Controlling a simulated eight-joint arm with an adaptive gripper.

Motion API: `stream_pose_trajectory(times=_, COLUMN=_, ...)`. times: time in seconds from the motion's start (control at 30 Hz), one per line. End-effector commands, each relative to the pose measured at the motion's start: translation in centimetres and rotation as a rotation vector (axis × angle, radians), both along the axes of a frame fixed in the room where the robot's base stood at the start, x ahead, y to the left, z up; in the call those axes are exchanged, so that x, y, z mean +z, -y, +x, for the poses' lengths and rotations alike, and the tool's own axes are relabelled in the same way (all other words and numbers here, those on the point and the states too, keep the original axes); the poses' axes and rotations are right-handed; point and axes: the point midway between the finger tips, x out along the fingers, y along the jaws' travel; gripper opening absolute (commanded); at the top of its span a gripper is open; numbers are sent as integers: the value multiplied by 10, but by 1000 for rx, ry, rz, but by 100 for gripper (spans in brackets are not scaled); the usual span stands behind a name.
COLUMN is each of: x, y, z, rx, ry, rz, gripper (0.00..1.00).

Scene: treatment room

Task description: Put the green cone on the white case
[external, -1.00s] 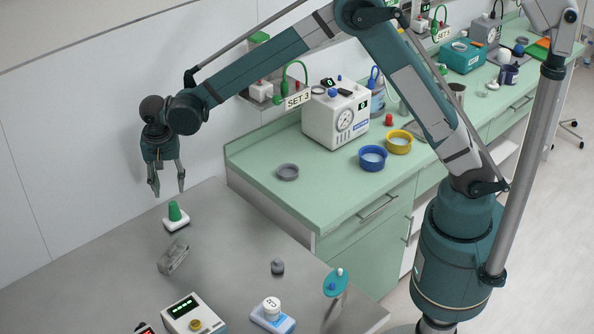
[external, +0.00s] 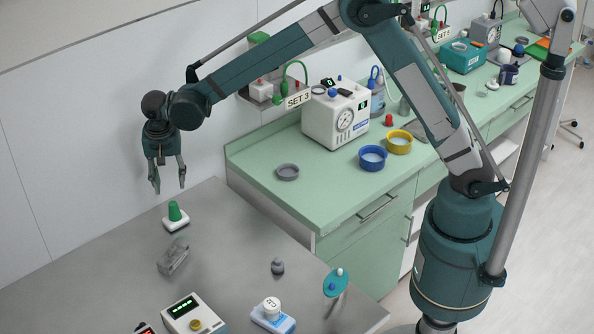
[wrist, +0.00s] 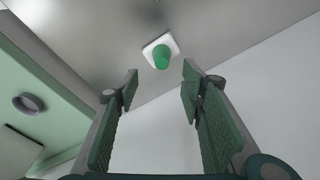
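The green cone (external: 174,211) stands upright on the white case (external: 176,225), near the back edge of the grey table. In the wrist view the green cone (wrist: 161,58) also shows on the white case (wrist: 168,43), ahead of and between the fingers. My gripper (external: 169,188) is open and empty. It hangs above the cone, fingers pointing down, and does not touch it. The open fingers also frame the wrist view (wrist: 160,78).
A clear grey block (external: 173,257), a small grey knob-like piece (external: 277,266) and a device with a green display (external: 193,315) lie on the table (external: 225,235). The green counter (external: 260,165) with a white gauge box (external: 335,117) stands to the right.

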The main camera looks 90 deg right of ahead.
Motion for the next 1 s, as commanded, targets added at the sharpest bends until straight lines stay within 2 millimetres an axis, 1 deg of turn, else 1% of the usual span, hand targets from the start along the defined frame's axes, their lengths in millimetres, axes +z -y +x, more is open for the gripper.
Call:
stream_pose_trajectory(times=0.17, x=23, y=-4, z=-16, rx=54, ry=16, rz=1, gripper=39)
stream_pose_trajectory(times=0.37, x=59, y=-9, z=-43, rx=146, ry=43, rz=2, gripper=39)
stream_pose_trajectory(times=0.7, x=114, y=-19, z=-96, rx=313, ry=95, rz=-8, gripper=39)
stream_pose_trajectory(times=1.0, x=152, y=-28, z=-147, rx=458, ry=141, rz=-23, gripper=39)
